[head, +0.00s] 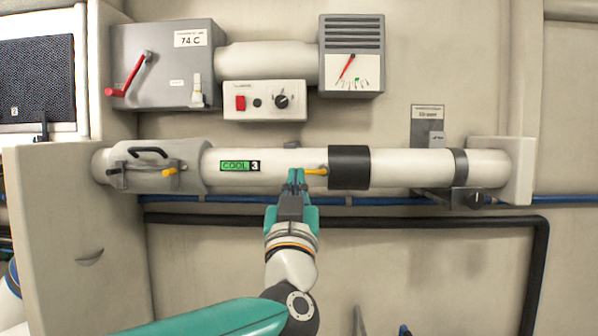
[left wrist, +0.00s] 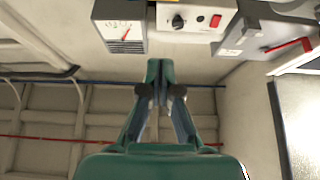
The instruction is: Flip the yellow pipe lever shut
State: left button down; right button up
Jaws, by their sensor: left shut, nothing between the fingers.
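The yellow pipe lever (head: 316,171) lies about level along the white pipe (head: 410,166), just left of the black sleeve (head: 349,167). My left gripper (head: 296,174) is shut and empty. Its fingertips are at the lever's left end in the head view; I cannot tell whether they touch it. In the left wrist view the closed fingers (left wrist: 160,75) show, but I cannot make out the lever there. My right gripper is not in view.
A second yellow-tipped handle (head: 169,171) is on the clamp at the pipe's left. A switch box (head: 264,101), a gauge (head: 352,70) and a grey box with a red crank (head: 130,78) are above. A black hose (head: 430,223) runs below.

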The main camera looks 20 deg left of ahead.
aim_at(309, 171)
pick_arm(q)
jog(key=shift+w, duration=0.1)
jog(key=p+x, duration=0.5)
jog(key=x, duration=0.5)
jog(key=shift+w+a+f+b, duration=0.1)
jog(key=shift+w+f+b, duration=0.1)
jog(key=shift+f, duration=0.85)
jog(key=shift+w+a+f+b, duration=0.1)
jog(key=shift+f+b, duration=0.1)
jog(key=shift+f, duration=0.8)
jog(key=shift+a, duration=0.1)
